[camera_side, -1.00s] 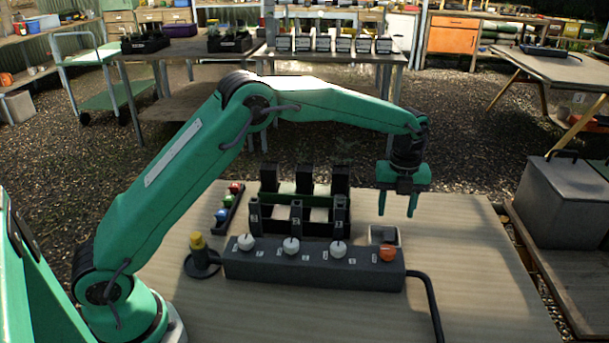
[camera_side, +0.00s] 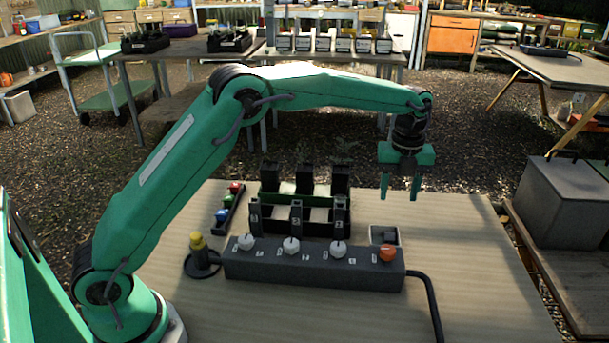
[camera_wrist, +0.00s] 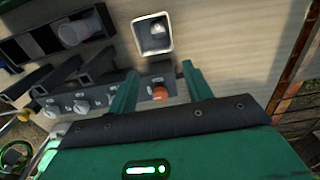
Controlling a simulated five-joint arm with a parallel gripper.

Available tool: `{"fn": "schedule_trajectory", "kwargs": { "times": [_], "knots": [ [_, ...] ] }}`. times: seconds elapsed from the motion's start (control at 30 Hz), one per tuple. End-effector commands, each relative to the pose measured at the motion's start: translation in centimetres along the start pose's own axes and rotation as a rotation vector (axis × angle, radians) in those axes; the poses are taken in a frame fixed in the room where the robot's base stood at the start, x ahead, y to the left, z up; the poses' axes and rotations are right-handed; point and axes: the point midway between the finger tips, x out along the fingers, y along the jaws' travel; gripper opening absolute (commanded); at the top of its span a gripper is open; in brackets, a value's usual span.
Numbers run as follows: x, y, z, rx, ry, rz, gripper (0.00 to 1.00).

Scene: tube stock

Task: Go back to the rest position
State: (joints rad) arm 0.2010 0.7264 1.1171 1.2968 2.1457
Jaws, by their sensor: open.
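My gripper (camera_side: 401,188) is green, open and empty. It hangs fingers down above the back right part of the wooden work table (camera_side: 460,270), near the small pale square tray (camera_side: 373,236) that holds a dark object. In the wrist view my two fingers (camera_wrist: 160,85) are spread apart with nothing between them. The small tray also shows there (camera_wrist: 137,36), ahead of the fingertips, with an item inside. The orange knob (camera_wrist: 160,93) of the control box appears between the fingers, farther off below them.
A dark control box (camera_side: 310,268) with white knobs and an orange knob (camera_side: 388,253) lies at the front. A black rack (camera_side: 298,215) stands behind it. A yellow-topped post (camera_side: 198,245) and a strip with coloured pieces (camera_side: 228,208) are at the left. The table's right side is clear.

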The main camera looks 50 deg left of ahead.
Motion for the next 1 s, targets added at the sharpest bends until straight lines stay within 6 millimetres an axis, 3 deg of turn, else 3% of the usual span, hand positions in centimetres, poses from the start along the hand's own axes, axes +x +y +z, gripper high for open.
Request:
{"fn": "schedule_trajectory", "kwargs": {
  "times": [0.37,0.7,1.0],
  "knots": [
    [-4.3,3.2,-0.6,-0.251,-0.026,-0.051,0.5],
    [-9.2,8.9,-2.3,-0.646,-0.044,-0.136,0.5],
    [-12.1,14.3,-4.7,-0.995,-0.036,-0.22,0.5]
  ]
}}
